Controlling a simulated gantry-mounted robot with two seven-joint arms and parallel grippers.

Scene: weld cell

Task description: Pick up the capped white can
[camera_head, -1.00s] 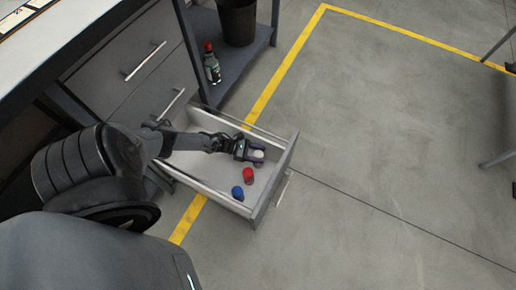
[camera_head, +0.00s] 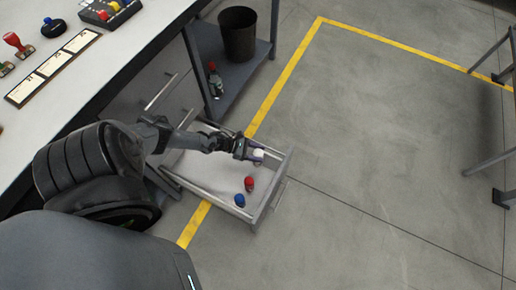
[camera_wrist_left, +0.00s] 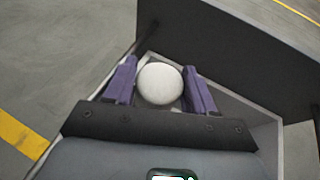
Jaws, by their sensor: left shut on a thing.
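The capped white can (camera_head: 258,157) is between the fingers of my left gripper (camera_head: 255,154), over the far part of the open drawer (camera_head: 228,183). In the left wrist view, the round white top of the can (camera_wrist_left: 160,84) sits between the two purple fingers (camera_wrist_left: 161,88). My left gripper is shut on it. Its lower part is hidden, so I cannot tell how far it is above the drawer floor. A red can (camera_head: 249,184) and a blue can (camera_head: 240,200) stand in the drawer nearer the front. My right gripper is not in view.
The drawer's walls surround the cans. A desk (camera_head: 101,54) with stamps, cards and a button box is at upper left. A bottle with a red cap (camera_head: 214,80) and a dark bin (camera_head: 238,33) stand on a low shelf.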

